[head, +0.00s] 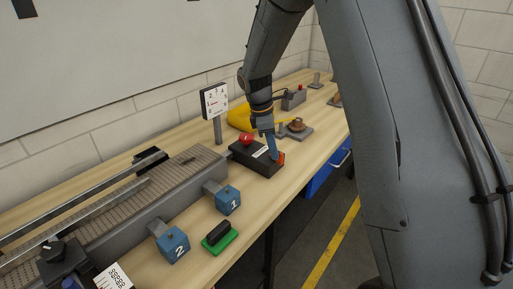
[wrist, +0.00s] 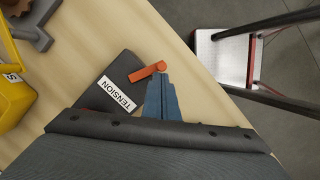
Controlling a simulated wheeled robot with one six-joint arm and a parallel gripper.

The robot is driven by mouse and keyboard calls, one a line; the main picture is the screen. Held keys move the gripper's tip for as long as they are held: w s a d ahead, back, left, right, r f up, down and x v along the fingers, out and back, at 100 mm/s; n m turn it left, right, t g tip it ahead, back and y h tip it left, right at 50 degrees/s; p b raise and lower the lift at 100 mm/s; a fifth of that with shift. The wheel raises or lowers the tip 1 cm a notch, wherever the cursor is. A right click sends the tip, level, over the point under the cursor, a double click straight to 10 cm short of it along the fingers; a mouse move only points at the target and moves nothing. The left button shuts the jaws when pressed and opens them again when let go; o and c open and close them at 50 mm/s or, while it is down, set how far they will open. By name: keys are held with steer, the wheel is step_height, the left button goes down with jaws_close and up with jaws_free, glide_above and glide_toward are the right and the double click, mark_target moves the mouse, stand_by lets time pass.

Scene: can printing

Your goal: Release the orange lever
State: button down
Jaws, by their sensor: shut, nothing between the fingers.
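The orange lever (wrist: 146,72) sits at the edge of a dark box with a white TENSION label (wrist: 116,94) in the wrist view. In the head view the lever (head: 281,159) shows only as a small orange piece at the right of the black box (head: 254,158). My gripper (wrist: 158,78) is shut, its blue fingers together and empty.
A red knob (head: 246,139) is on the same box, with a dial gauge (head: 214,101) behind it. A conveyor (head: 110,212), blue blocks 1 (head: 228,200) and 2 (head: 173,245), and a green-based black switch (head: 218,236) stand to the left.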

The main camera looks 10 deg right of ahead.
steer(key=shift+s, duration=0.1)
stand_by(0.4)
stand_by(0.3)
steer(key=a+r+b, duration=0.2)
steer(key=a+r, duration=0.4)
steer(key=r, duration=0.3)
steer(key=shift+w+a+r+b, duration=0.25)
steer(key=shift+w+r+b, duration=0.1)
steer(key=shift+w, duration=0.05)
steer(key=s+d+f+m+y, duration=0.1)
steer(key=s+d+f+m, duration=0.1)
steer(key=s+m, duration=0.3)
steer(key=s+d+f+m+t+y+b, duration=0.1)
steer(key=s+f+m, duration=0.4)
steer(key=s, duration=0.5)
steer(key=s+d+f+m+t, duration=0.1)
steer(key=s+d+f+m, duration=0.2)
steer(key=s+m, duration=0.2)
steer(key=s, duration=0.3)
steer(key=shift+s+d+f+m+y+b, duration=0.25)
steer(key=shift+s+m+y+b, duration=0.05)
steer(key=shift+s+m+y, duration=0.1)
